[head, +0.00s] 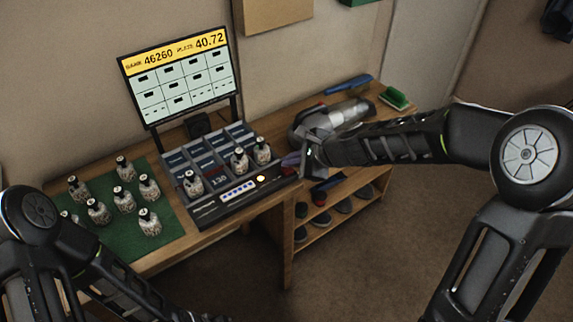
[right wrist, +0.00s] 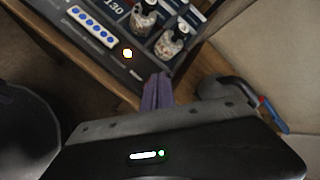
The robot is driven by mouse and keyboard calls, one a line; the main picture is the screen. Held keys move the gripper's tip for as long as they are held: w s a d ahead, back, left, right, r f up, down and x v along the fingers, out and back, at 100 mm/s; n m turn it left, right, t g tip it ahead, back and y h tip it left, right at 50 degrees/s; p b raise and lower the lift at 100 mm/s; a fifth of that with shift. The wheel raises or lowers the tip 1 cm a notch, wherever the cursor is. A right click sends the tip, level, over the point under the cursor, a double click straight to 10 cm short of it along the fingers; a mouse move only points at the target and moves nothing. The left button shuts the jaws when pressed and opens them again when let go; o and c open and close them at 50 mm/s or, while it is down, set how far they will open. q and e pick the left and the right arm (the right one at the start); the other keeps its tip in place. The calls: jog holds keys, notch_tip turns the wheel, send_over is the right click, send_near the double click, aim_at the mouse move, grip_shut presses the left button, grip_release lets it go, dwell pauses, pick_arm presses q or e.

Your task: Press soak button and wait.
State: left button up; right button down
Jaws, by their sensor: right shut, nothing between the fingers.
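A dark console (head: 237,204) with rows of compartments sits on the wooden desk. On its front strip, a small round button (head: 261,178) glows pale; I take it for the soak button, but its label is too small to read. The lit button also shows in the right wrist view (right wrist: 127,53). My right gripper (head: 290,159) is shut and empty, just right of the console. In the right wrist view, its purple fingertips (right wrist: 157,92) are below and right of the lit button, apart from it in the picture. My left arm enters at lower left; its gripper is not visible.
Three bottles stand in the console, one at left (head: 193,183) and two at right (head: 240,161). Several more stand on a green mat (head: 177,225). A screen (head: 182,85) reading 46260 and 40.72 stands behind. A grey vacuum-like device (head: 345,113) lies beyond my right gripper.

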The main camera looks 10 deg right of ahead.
aim_at(291, 171)
jog(key=shift+r, duration=0.25)
notch_tip(291, 171, up, 5)
jog(key=p, duration=0.5)
dwell(1.0)
